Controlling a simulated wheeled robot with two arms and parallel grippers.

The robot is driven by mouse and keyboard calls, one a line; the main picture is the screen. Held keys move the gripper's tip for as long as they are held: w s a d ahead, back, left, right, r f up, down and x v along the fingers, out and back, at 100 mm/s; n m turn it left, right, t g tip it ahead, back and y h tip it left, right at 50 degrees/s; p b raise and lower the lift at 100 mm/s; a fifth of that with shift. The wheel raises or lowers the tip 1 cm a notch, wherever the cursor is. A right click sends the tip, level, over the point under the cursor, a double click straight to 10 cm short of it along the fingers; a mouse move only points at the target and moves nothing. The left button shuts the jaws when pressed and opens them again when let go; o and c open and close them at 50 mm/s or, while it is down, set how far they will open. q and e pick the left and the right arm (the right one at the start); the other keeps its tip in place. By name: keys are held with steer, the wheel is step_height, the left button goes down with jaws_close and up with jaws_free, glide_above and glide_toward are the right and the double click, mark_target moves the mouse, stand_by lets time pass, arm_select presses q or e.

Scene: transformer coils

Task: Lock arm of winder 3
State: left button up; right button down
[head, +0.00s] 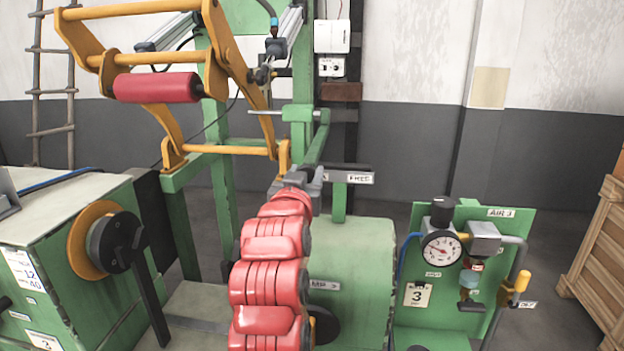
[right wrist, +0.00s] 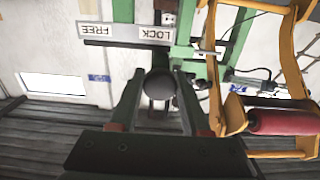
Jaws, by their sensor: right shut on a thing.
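The yellow winder arm (head: 225,60), with a red roller (head: 157,87), is raised above the green winder frame (head: 222,130). It also shows in the right wrist view (right wrist: 228,75). My right gripper (head: 305,174) is at the lock lever, left of the FREE label (head: 359,178). In the right wrist view, its fingers (right wrist: 160,88) are shut around the lever's dark round knob (right wrist: 160,83). The knob lines up with the LOCK label (right wrist: 155,34); the FREE label (right wrist: 96,29) is to its left. In the head view my gripper hides the knob. My left gripper is not in view.
A green AIR 3 panel (head: 520,225) with a gauge (head: 441,249) and a yellow-handled valve (head: 521,282) stands at the right. A green machine box (head: 85,230) with an orange disc is at the left. A wooden crate (head: 598,240) is at the right edge.

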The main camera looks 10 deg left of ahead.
steer(key=c, duration=0.8)
jaws_free()
steer(key=shift+a, duration=0.15)
steer(key=o, duration=0.4)
steer(key=shift+a, duration=0.2)
steer(key=shift+d, duration=0.15)
steer(key=shift+s, duration=0.2)
steer(key=shift+s+b, duration=2.25)
steer(key=shift+s, duration=6.3)
